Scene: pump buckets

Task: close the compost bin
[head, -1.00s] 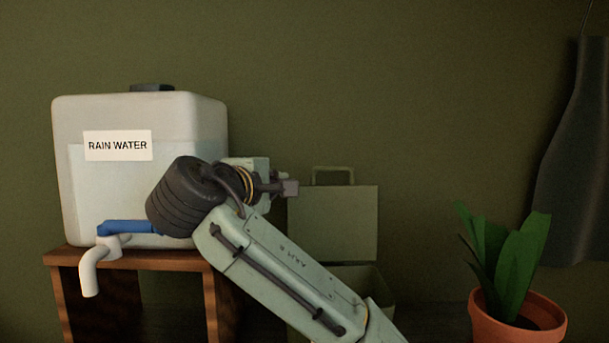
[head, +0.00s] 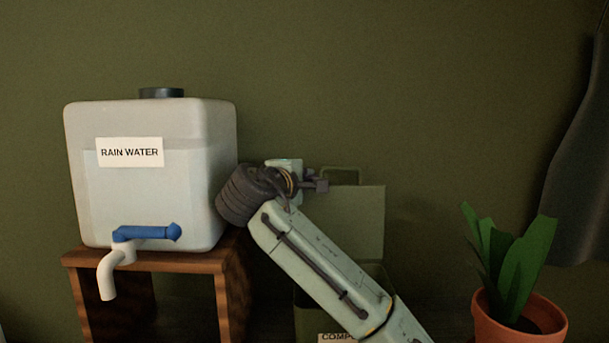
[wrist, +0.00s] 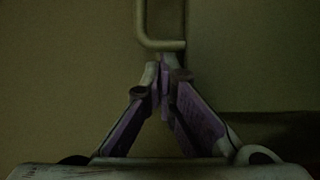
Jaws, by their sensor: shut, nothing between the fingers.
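The compost bin (head: 308,318) is a green box behind my arm, with part of its label showing at the bottom edge. Its lid (head: 362,212) stands upright, open, with a loop handle (head: 342,172) on the top edge. My gripper (head: 318,182) is at the upper left part of the lid in the head view; its exact distance from the lid is unclear. In the wrist view my gripper (wrist: 163,72) is shut and empty, its fingertips just below the lid handle (wrist: 162,44) in the picture. I cannot tell whether they touch the lid. My arm hides much of the bin.
A white rain water tank (head: 150,205) with a blue-handled tap (head: 147,232) stands on a wooden stand (head: 190,262) at left. A potted plant (head: 518,315) is at right, near a hanging dark thing (head: 580,170). The wall between is clear.

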